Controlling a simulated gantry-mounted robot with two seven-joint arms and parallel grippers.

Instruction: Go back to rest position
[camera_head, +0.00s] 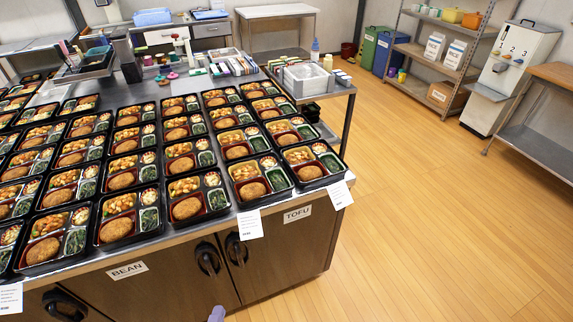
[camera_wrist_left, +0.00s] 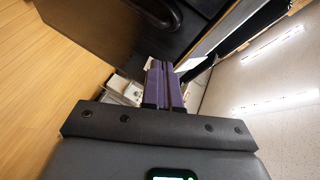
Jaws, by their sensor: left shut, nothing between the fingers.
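My left gripper (camera_head: 217,314) shows only as a small purple fingertip at the bottom edge of the head view. It is in front of the steel cabinet doors, below the counter top. In the left wrist view its two purple fingers (camera_wrist_left: 165,86) are together, shut with nothing between them. The wrist view is tilted, with the dark cabinet front (camera_wrist_left: 110,40) beyond the fingers. My right gripper is not in either view.
Many filled bento trays (camera_head: 262,178) cover the steel counter (camera_head: 205,232). Labels reading BEAN (camera_head: 127,270) and TOFU (camera_head: 297,214) are on its front. Handles (camera_head: 208,258) stick out from the doors. The wooden floor (camera_head: 440,230) at right is clear.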

